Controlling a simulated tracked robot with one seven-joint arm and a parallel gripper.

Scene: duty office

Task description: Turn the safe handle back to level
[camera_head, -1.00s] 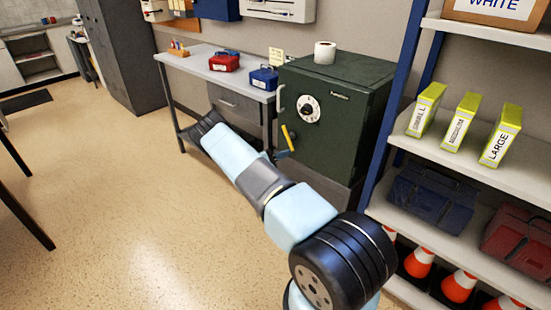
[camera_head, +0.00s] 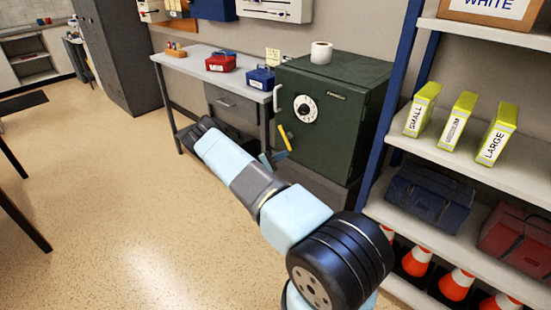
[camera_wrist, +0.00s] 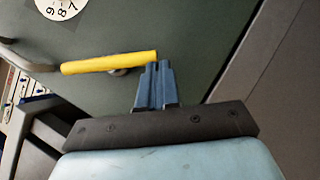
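The safe (camera_head: 335,125) is dark green, with a white dial (camera_head: 305,108) on its door. Its yellow safe handle (camera_head: 286,138) slants steeply down to the right below the dial in the head view. In the wrist view the handle (camera_wrist: 105,63) lies across the picture, with its free end by my fingertips. My gripper (camera_wrist: 157,66) has blue fingers drawn close together; it looks shut with nothing between them. The tips are at or just below the handle's end; contact is unclear. In the head view my gripper (camera_head: 274,159) is low in front of the safe door.
A grey table (camera_head: 205,60) with red (camera_head: 221,63) and blue (camera_head: 261,78) boxes stands left of the safe. A blue-framed shelf (camera_head: 490,165) stands close on the right. The floor at left is open.

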